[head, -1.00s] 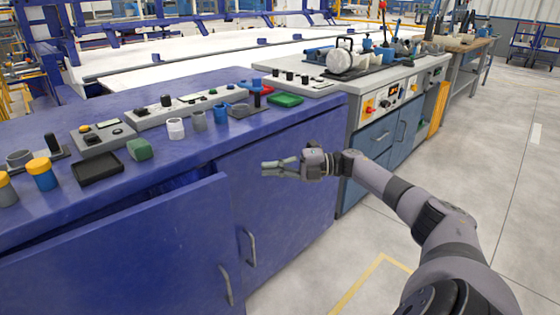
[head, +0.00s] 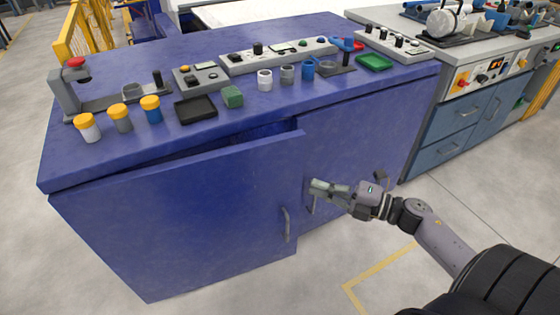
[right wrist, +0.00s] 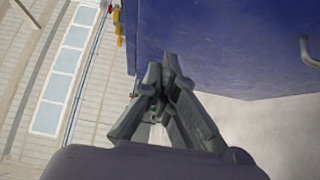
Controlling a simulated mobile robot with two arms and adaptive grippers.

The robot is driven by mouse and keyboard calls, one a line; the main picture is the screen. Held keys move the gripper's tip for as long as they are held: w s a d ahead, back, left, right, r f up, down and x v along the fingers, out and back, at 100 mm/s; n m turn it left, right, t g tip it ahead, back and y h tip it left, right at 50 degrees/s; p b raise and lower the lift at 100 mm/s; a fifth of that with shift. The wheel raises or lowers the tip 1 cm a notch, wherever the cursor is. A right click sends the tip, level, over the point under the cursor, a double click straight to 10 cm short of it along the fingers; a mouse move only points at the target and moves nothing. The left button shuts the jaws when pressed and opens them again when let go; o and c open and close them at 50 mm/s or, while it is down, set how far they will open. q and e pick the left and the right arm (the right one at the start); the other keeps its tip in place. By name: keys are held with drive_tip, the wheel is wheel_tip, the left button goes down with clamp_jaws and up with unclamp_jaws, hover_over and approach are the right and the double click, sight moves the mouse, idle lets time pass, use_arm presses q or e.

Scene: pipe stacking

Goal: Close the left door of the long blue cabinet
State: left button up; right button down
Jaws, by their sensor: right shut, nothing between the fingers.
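The long blue cabinet (head: 62,172) fills the left and middle of the head view. Its left door (head: 190,215) stands ajar, its right edge swung outward, with a dark gap (head: 262,132) behind its top. The left door's handle (head: 287,224) is near that free edge. The right door (head: 350,145) looks shut, its handle partly behind my fingers. My right gripper (head: 318,188) is shut and empty, just right of the left door's free edge; contact cannot be told. In the right wrist view its closed fingers (right wrist: 168,62) show against a blue cabinet surface (right wrist: 230,50).
A grey workbench (head: 440,115) stands to the right. The floor (head: 230,295) in front is clear.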

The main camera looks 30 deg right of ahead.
approach(261, 160)
drive_tip(key=a, duration=0.3)
use_arm(q)
drive_tip(key=shift+w+r+b, duration=0.15)
drive_tip(key=shift+r+b, duration=0.1)
drive_tip(key=shift+r, duration=0.65)
drive_tip(key=shift+w+r+b, duration=0.1)
drive_tip(key=shift+r+b, duration=0.15)
drive_tip(key=shift+r, duration=0.6)
use_arm(e)
drive_tip(key=shift+w+d, duration=0.15)
drive_tip(key=shift+w, duration=1.75)
